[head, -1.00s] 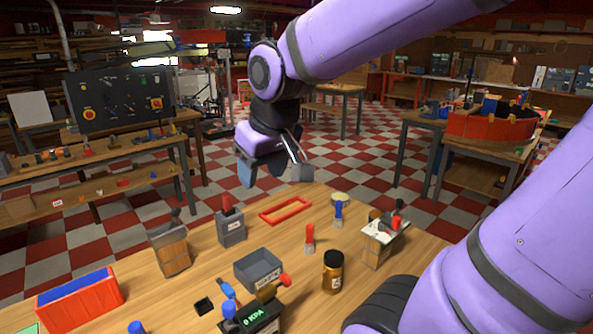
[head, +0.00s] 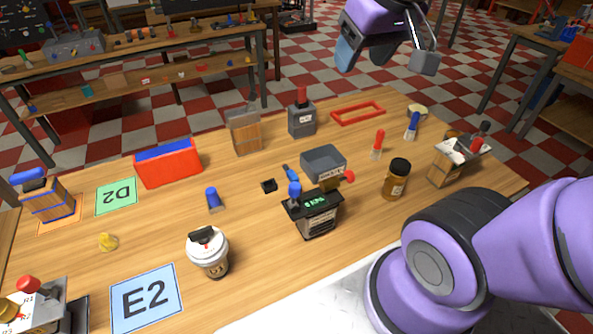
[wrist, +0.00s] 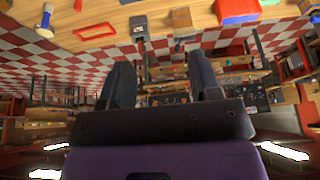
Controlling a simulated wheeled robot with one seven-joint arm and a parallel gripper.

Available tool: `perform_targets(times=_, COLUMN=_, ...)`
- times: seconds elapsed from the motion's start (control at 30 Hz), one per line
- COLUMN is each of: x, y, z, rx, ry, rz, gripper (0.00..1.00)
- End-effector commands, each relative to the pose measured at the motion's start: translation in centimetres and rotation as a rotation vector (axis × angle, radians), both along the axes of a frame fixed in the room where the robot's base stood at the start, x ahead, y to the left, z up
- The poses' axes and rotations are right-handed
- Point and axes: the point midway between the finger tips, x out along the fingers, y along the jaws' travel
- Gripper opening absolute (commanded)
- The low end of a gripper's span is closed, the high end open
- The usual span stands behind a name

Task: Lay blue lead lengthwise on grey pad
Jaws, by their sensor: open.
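My gripper (head: 386,58) hangs open and empty above the far side of the wooden table; its two fingers also show in the wrist view (wrist: 162,78). A blue-handled piece with a pale end (head: 412,126), which may be the blue lead, is at the table's back right, apart from my gripper. It seems to show in the wrist view (wrist: 45,20) at the upper left. I cannot make out a grey pad for sure.
A red frame (head: 358,112), a grey box with a red top (head: 301,117) and a red-handled piece (head: 377,143) stand near. A brown jar (head: 396,180), a gauge (head: 315,213) and a white cup (head: 208,252) are closer. Bare wood lies around the blue cylinder (head: 213,198).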

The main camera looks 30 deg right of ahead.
Motion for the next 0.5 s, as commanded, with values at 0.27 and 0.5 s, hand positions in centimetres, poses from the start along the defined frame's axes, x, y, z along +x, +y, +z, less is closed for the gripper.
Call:
perform_targets(times=0.27, x=7.0, y=0.1, z=-3.7, rx=0.009, ry=0.062, rz=0.006, gripper=0.57)
perform_targets(times=0.5, x=12.5, y=0.1, z=-8.1, rx=0.015, ry=0.108, rz=0.006, gripper=0.57)
